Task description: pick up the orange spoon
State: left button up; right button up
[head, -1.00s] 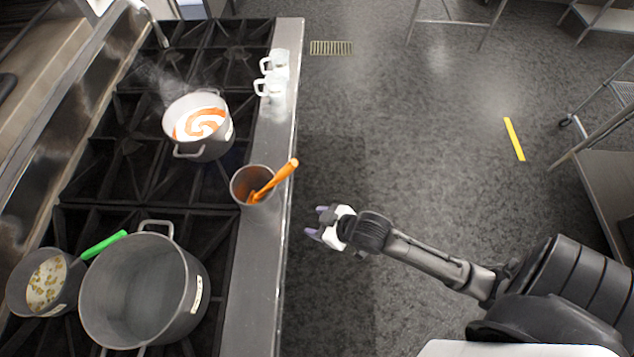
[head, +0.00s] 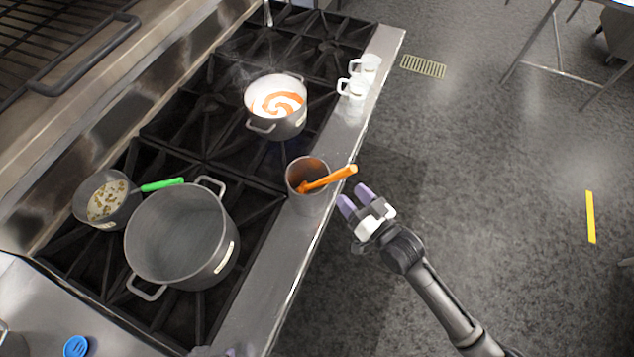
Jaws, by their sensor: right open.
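The orange spoon (head: 333,178) leans in a grey metal canister (head: 308,205) on the steel front ledge of the stove. Its handle sticks out over the rim toward the right; its lower end is inside the canister. My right gripper (head: 354,197) is open and empty, just right of and below the handle end in the picture, apart from it. A small grey and purple bit at the bottom edge looks like the tip of my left gripper (head: 218,352); its jaws cannot be made out.
Glass mugs (head: 352,88) stand farther along the ledge.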

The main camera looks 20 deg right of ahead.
aim_at(333, 177)
jog(key=shift+p+x, duration=0.5)
jog(key=shift+x, duration=3.2)
jog(key=shift+a, duration=0.15)
jog(key=c, duration=1)
